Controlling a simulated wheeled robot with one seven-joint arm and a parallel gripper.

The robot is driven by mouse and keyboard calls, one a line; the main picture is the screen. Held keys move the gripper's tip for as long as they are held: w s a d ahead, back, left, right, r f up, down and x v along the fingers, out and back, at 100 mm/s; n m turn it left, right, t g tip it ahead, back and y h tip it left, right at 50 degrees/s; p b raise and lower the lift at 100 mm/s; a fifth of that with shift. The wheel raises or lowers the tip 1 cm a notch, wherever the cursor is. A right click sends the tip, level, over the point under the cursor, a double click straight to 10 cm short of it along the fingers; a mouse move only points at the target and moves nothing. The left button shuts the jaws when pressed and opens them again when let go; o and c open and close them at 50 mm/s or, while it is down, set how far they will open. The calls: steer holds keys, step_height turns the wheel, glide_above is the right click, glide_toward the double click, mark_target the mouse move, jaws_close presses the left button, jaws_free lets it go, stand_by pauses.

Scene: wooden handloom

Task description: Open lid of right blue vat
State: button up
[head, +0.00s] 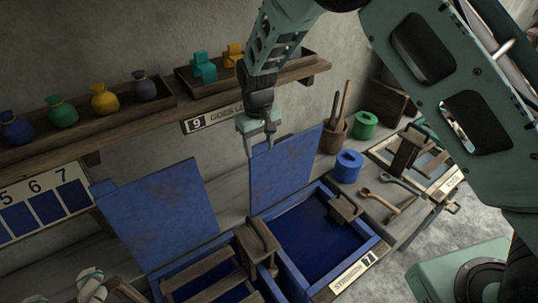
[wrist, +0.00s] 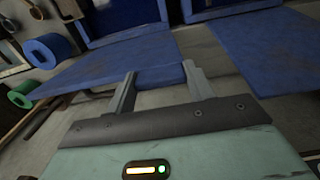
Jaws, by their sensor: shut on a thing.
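The right blue vat (head: 375,252) stands open, with dark blue liquid showing inside its blue frame. Its lid (head: 288,168) is raised, standing steeply at the back of the vat. My gripper (head: 259,148) is at the upper left edge of this lid. In the wrist view, my gripper (wrist: 159,80) has its two fingers on either side of a blue edge part of the lid (wrist: 100,72), and it is shut on it. The exact contact is small and dark.
The left vat's lid (head: 158,215) also stands raised. A shelf (head: 70,135) with coloured pouches runs along the wall. A blue spool (head: 347,166) and wooden tools lie at right.

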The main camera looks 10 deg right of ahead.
steer(key=shift+w+a+r, duration=0.1)
steer(key=shift+w, duration=0.15)
steer(key=o, duration=1.4)
step_height(320, 180, up, 17)
steer(key=b, duration=0.5)
steer(key=shift+r+b, duration=0.2)
steer(key=shift+b, duration=0.1)
